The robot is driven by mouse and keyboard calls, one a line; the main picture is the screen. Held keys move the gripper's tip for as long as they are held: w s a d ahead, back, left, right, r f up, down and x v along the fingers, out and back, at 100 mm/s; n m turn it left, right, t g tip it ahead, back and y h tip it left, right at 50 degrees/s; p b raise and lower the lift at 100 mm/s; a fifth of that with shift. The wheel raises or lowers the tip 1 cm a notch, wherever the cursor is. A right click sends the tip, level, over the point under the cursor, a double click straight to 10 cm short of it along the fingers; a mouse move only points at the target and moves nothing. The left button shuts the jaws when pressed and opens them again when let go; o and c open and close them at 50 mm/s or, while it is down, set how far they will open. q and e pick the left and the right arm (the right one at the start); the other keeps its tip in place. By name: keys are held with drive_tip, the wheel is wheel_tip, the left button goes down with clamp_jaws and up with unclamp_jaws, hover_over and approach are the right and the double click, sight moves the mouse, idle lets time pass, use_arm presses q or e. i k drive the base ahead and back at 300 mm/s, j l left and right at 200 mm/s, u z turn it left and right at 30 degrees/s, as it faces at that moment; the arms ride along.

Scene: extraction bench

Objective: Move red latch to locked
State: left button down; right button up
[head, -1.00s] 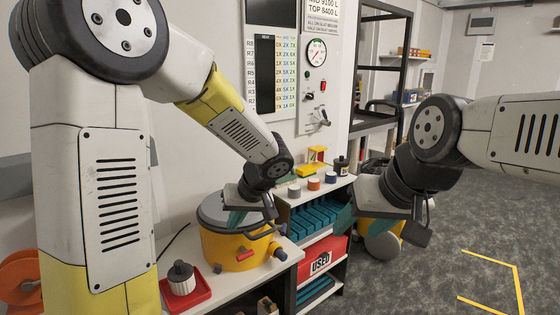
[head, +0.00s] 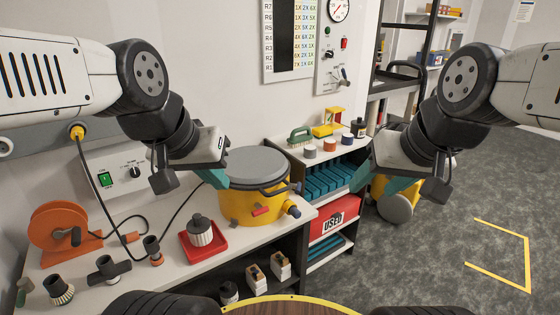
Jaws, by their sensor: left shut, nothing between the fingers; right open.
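The small red latch (head: 261,211) is on the front of the yellow pot (head: 238,205), which has a grey lid (head: 256,165) and stands on the white bench. The latch lies roughly sideways; any lock marking is too small to read. My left gripper (head: 214,178) is shut and empty, with its teal tip at the left side of the pot near the lid's rim; whether it touches is unclear. My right gripper (head: 382,183) is open and empty, to the right of the pot in front of the shelf unit.
A blue-ended fitting (head: 293,209) sticks out at the pot's right. A red tray (head: 205,247) with a ribbed bottle (head: 200,230) stands in front left. An orange reel (head: 62,232) and a cable lie further left. A red bin (head: 334,216) sits in the shelf unit.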

sight(261, 210)
drive_tip(key=j+z, duration=0.25)
drive_tip(key=z, duration=0.25)
drive_tip(key=j+z, duration=0.3)
drive_tip(key=z, duration=0.15)
drive_tip(key=i, duration=0.05)
